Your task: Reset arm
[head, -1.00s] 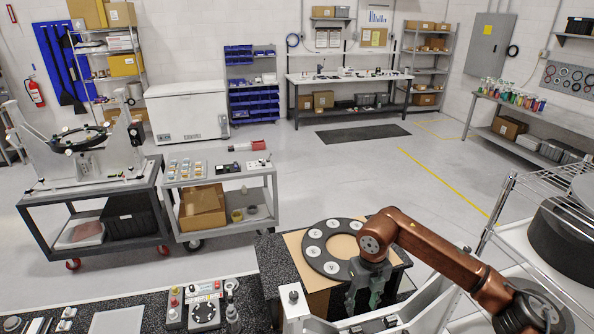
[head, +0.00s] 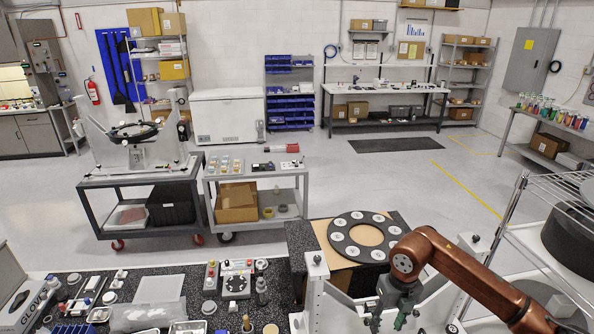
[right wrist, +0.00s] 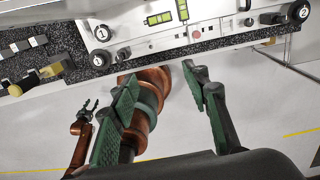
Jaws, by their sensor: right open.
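My right gripper (head: 388,318) hangs down from a copper-brown arm at the lower right of the head view. It is open and empty, in front of the black ring plate and apart from it as far as I can see. In the right wrist view its two green-padded fingers (right wrist: 160,74) are spread, with nothing between them but a brown arm part and floor beyond. A small dark gripper (right wrist: 90,106) on another brown arm shows at the left of that view, likely my left one; its jaws are too small to judge. The head view does not show it.
The black ring plate (head: 360,215) with several white round pads lies on a wooden-topped stand. A dark speckled bench (head: 200,281) with controls and small parts fills the lower left. A wire rack (head: 532,192) stands close at right. The floor (head: 420,190) behind is open.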

